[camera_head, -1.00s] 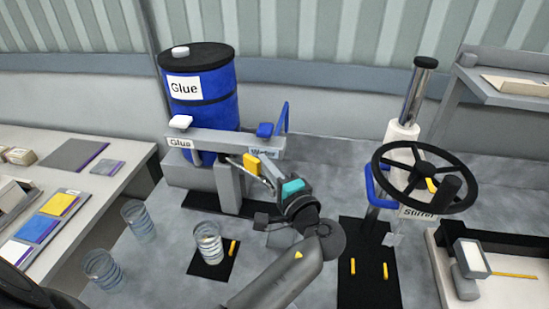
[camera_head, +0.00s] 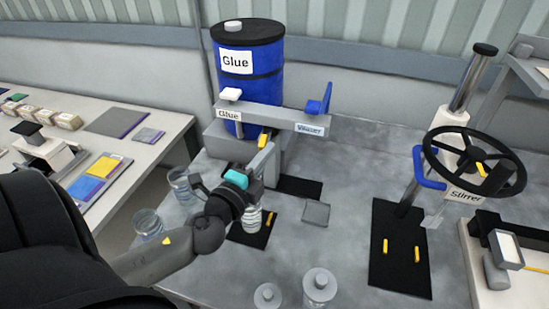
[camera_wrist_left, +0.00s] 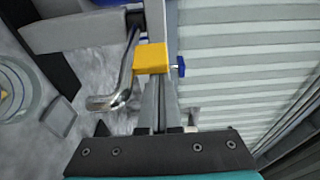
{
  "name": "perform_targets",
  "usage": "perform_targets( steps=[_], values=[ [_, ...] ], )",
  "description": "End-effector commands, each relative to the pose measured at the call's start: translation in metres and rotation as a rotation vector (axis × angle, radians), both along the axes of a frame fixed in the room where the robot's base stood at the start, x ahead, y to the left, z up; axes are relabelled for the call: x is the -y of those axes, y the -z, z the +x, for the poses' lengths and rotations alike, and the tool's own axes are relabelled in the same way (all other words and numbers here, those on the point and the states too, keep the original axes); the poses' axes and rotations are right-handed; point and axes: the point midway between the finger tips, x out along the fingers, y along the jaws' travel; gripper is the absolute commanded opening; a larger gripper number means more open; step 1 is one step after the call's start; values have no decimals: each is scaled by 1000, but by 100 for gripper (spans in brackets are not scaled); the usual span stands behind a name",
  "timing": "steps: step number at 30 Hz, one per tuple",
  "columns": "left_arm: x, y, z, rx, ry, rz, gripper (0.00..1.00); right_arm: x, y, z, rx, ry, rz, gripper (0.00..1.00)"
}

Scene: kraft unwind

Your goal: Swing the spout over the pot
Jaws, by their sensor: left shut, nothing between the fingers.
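The pot is a clear, ribbed vessel (camera_head: 252,221) on a black mat in the head view, partly covered by my left gripper. A round clear vessel shows at the left edge of the wrist view (camera_wrist_left: 14,92). The spout is a bent silver tube (camera_wrist_left: 124,78) under the dispenser beam. Its yellow block (camera_wrist_left: 151,57) also shows in the head view (camera_head: 264,140); the tube is mostly hidden there. My left gripper (camera_head: 265,158) is shut and empty, its fingertips just below the yellow block. I cannot tell if they touch it. My right gripper is not in view.
The grey beam (camera_head: 270,117) carries Glue and Water labels in front of the blue drum (camera_head: 248,75). Two clear vessels stand left of the mat. The stirrer wheel (camera_head: 475,163) stands right.

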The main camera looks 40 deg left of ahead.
Motion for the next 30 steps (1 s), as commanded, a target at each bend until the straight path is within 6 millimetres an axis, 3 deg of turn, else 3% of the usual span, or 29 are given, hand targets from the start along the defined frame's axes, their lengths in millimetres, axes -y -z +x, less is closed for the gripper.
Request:
perform_targets(
  steps=[12,30],
  values=[
    [-20,1,-10,0,81,-1,0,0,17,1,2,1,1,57],
    [-29,-1,-12,2,68,2,0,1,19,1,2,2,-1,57]
  ],
)
